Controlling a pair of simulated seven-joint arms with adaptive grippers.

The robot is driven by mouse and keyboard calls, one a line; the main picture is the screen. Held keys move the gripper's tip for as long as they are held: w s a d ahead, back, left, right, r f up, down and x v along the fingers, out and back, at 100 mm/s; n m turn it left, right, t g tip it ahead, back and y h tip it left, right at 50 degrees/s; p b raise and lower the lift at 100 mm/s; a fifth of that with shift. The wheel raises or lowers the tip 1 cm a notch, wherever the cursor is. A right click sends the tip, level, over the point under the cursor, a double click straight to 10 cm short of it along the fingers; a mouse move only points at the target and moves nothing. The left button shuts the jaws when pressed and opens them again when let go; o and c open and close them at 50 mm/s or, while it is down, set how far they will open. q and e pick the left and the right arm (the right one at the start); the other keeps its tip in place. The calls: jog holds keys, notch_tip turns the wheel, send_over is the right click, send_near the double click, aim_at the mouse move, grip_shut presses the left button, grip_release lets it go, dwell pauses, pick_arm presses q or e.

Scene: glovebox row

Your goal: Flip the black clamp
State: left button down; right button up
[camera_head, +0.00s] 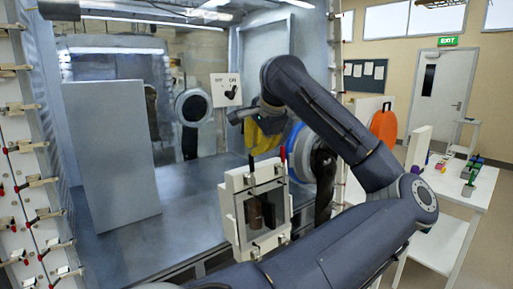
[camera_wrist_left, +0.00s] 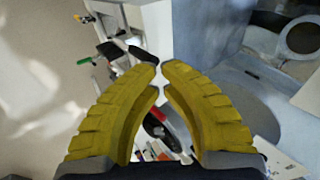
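A black clamp handle (camera_head: 251,163) stands upright on the top left of the white framed box in the head view. In the left wrist view a black handle (camera_wrist_left: 142,53) lies just above the fingertips, against a white structure; I take it to be the same clamp. My left gripper (camera_head: 257,148) has yellow fingers and hangs just above the box in the head view. Contact with the clamp cannot be told. My right gripper is not in view.
A red-tipped clamp (camera_head: 282,155) stands beside the black one. An OFF/ON sign (camera_head: 226,90) with a lever picture is behind. A grey panel (camera_head: 112,155) stands at left in the glovebox. Several red-tipped clamps line the left wall. A white table (camera_head: 455,185) with small items is right.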

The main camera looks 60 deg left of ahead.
pick_arm(q)
jog(key=shift+r, duration=0.2)
jog(key=shift+r, duration=0.7)
jog(key=a+v, duration=0.1)
jog(key=v, duration=1.2)
jog(key=shift+d+r, duration=0.2)
jog(key=shift+r, duration=0.4)
jog(key=shift+s, duration=0.1)
